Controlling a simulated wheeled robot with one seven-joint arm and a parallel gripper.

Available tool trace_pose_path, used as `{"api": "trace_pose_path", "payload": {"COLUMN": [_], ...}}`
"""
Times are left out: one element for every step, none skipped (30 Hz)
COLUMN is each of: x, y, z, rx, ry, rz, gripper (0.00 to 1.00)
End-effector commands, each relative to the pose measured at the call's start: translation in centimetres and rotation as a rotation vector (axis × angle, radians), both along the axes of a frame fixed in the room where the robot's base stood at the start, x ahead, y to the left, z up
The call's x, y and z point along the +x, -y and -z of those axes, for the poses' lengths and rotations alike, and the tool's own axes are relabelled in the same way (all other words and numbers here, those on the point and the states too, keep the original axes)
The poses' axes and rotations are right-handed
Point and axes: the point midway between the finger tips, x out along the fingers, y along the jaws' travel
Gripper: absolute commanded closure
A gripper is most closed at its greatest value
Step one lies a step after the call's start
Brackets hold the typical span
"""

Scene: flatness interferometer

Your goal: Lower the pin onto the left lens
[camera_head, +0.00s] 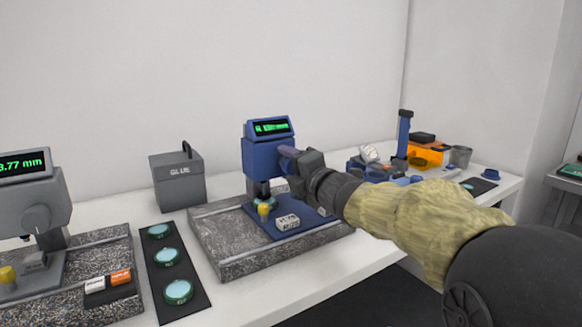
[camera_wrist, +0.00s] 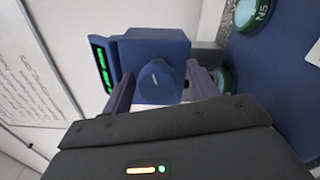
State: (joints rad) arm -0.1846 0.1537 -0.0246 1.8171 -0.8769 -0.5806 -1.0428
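The blue gauge (camera_head: 262,158) with a green lit display stands on a granite base. Its dark pin shows under the head, just above a teal-rimmed lens (camera_head: 270,201); whether they touch is unclear. My gripper (camera_head: 296,170) is at the right side of the gauge head. In the wrist view, the open fingers of my gripper (camera_wrist: 162,90) stand on both sides of a round blue knob (camera_wrist: 156,82), with gaps visible. One lens (camera_wrist: 228,79) is partly hidden beside the right finger. Another lens marked N5 (camera_wrist: 246,12) lies at the top right.
A black mat (camera_head: 158,278) with three lenses lies left of the granite base (camera_head: 225,245). A grey gauge (camera_head: 30,207) stands far left and a grey box (camera_head: 177,182) behind. A yellow knob (camera_head: 264,211) and a labelled block (camera_head: 287,222) are near the blue gauge.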

Motion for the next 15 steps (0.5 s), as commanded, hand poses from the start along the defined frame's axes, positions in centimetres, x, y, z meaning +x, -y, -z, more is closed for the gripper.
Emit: {"api": "trace_pose_path", "payload": {"x": [0.0,0.0,0.0,0.0,0.0,0.0,0.0,-0.1,-0.2,-0.3,-0.5,-0.8,-1.1,-1.5,-2.0], "y": [0.0,0.0,0.1,0.1,0.1,0.1,0.1,0.2,0.3,0.4,0.5,0.7,0.9,1.1,1.5], "z": [-0.1,-0.1,-0.1,-0.1,-0.1,-0.1,-0.1,-0.2,-0.2,-0.2,-0.3,-0.3,-0.3,-0.3,-0.3], "rx": [0.001,0.001,0.001,0.001,0.001,0.001,0.001,0.002,0.002,0.002,0.002,0.002,0.002,0.003,0.003], "ry": [0.001,0.001,0.002,0.002,0.002,0.002,0.002,0.002,0.003,0.003,0.003,0.003,0.003,0.004,0.004], "rz": [0.001,0.001,0.001,0.001,0.001,0.001,0.001,0.002,0.002,0.002,0.003,0.002,0.002,0.002,0.003], "gripper": [0.41,0.41,0.41,0.41,0.41,0.41,0.41,0.41,0.41,0.41,0.41,0.41,0.41,0.41,0.41]}}
